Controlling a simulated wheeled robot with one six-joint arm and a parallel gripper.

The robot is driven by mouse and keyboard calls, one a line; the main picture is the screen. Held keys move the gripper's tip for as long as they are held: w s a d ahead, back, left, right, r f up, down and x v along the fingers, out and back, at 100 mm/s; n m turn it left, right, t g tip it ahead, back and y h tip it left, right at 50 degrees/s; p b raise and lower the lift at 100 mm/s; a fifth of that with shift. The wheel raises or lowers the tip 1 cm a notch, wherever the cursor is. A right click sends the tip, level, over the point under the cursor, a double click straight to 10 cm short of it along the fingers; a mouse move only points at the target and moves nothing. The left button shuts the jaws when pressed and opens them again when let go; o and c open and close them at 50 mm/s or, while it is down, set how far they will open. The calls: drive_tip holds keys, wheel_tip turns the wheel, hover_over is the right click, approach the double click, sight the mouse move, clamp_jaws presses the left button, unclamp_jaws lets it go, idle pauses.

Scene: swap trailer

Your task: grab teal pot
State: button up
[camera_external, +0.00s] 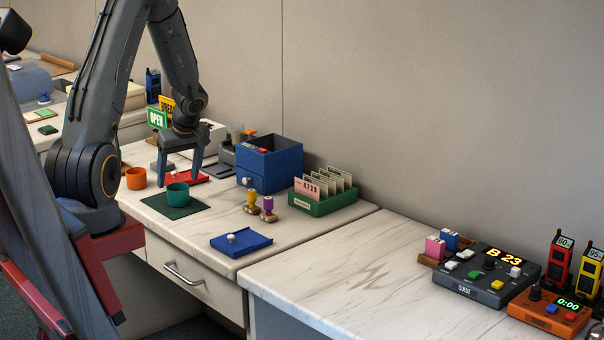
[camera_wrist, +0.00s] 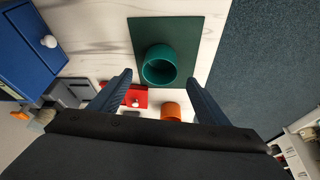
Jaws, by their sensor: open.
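The teal pot (camera_external: 178,194) stands upright on a dark green square mat (camera_external: 159,206) on the white marble-look counter. In the wrist view the teal pot (camera_wrist: 160,56) is seen into its open top, with the green mat (camera_wrist: 145,28) around it. My gripper (camera_external: 179,181) is open and empty above the counter, close to the pot; the gap between them is hard to judge. In the wrist view my gripper (camera_wrist: 161,82) has a finger on each side, with the pot beyond the fingertips and between their lines.
An orange pot (camera_external: 136,178) stands left of the teal pot. A red item (camera_external: 196,177) lies behind it. A blue drawer box (camera_external: 277,167), two stamps (camera_external: 268,208), a card holder (camera_external: 330,203) and a blue tray (camera_external: 241,242) stand to the right. Bare counter lies in front of the mat.

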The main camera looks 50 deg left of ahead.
sight(178, 188)
drive_tip(key=shift+d+p+x, duration=0.15)
drive_tip(key=shift+p+x, duration=0.15)
drive_tip(key=shift+x, duration=0.9)
drive_tip(key=shift+d+p+x, duration=0.1)
drive_tip(key=shift+p+x, duration=0.2)
drive_tip(key=shift+x, duration=0.95)
drive_tip(key=shift+f, duration=0.1)
drive_tip(key=shift+c, duration=0.6)
drive_tip(key=c, duration=1)
